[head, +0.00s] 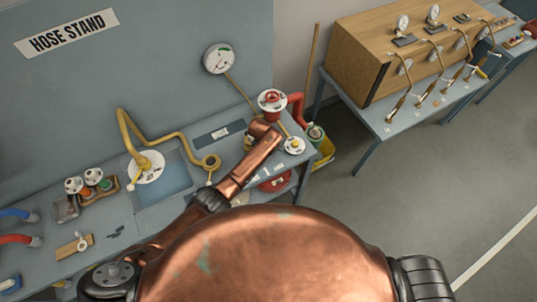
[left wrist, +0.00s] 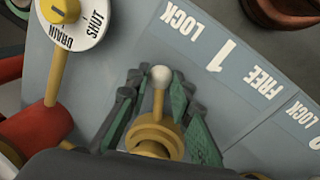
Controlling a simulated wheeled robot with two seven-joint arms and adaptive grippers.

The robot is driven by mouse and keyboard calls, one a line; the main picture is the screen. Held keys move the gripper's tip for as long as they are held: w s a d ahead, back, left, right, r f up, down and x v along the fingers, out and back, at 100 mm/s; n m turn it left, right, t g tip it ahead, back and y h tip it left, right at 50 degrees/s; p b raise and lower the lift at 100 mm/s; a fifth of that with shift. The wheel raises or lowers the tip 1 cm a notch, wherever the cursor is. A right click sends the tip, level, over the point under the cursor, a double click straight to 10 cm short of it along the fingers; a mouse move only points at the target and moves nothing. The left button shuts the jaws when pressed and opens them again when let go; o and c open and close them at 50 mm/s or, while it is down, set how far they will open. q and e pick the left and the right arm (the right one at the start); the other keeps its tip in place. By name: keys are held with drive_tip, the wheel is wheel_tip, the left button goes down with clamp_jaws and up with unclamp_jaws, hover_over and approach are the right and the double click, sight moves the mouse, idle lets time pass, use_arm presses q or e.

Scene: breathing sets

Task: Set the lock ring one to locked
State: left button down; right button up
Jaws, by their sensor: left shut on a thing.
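Lock ring one (left wrist: 155,132) is a brass ring with a short lever and a white ball knob. In the left wrist view its lever points up the picture, towards the label strip (left wrist: 220,55) printed LOCK, 1 and FREE. The knob lies below the strip, nearer the LOCK end. My left gripper (left wrist: 162,84) has its fingers on either side of the lever and is shut on the ring. The gripper's body hides the lower part of the ring. In the head view my copper left arm reaches over the bench's right end and hides the ring. My right gripper is not in view.
A drain dial (left wrist: 75,22) with a yellow handle stands close by the gripper, with a red part (left wrist: 40,135) at the left. A red-topped valve (head: 271,101) stands at the bench's right end. The sink (head: 165,180) and yellow pipe (head: 128,135) lie left of my arm.

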use_arm(q)
drive_tip(key=c, duration=1.7)
unclamp_jaws()
drive_tip(key=r, duration=0.4)
drive_tip(key=s+a+r, duration=0.1)
drive_tip(key=r, duration=0.6)
drive_tip(key=shift+s+a+r, duration=0.2)
drive_tip(key=shift+a+r, duration=0.15)
drive_tip(key=shift+a, duration=0.05)
